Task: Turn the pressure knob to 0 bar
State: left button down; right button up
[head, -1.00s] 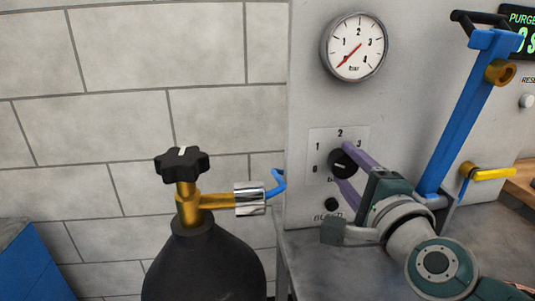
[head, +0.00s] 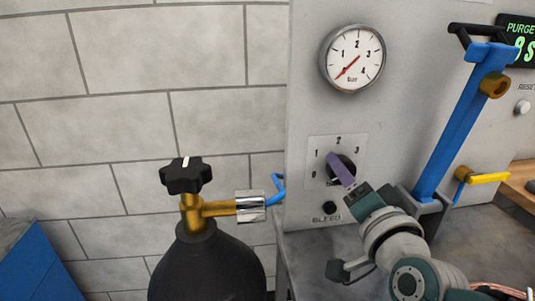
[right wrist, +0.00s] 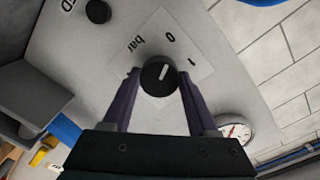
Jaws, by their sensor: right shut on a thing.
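The black pressure knob (head: 349,165) sits on a pale plate marked 1, 2, 3 on the grey panel. My right gripper (head: 338,167) is at the knob, and one purple finger covers part of it in the head view. In the right wrist view, the fingers of my right gripper (right wrist: 158,92) are shut on the knob (right wrist: 158,76), one on each side. The knob's white mark points up and right there, seemingly between 0 and 1 and nearer 0. The pressure gauge (head: 352,59) has its red needle towards the lower left, near the low end. My left gripper is out of view.
A black gas cylinder (head: 205,265) with a brass valve stands left of the panel. A blue lever (head: 455,130) and a yellow-handled valve (head: 488,178) are to the right of the knob. A black bleed button (head: 330,208) is just below it.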

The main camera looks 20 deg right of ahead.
jog(key=shift+n, duration=0.5)
jog(key=o, duration=1.4)
jog(key=shift+c, duration=0.2)
jog(key=shift+s, duration=0.1)
jog(key=p+v, duration=0.1)
jog(key=v, duration=0.8)
jog(key=shift+s, duration=0.35)
jog(key=shift+a, duration=0.15)
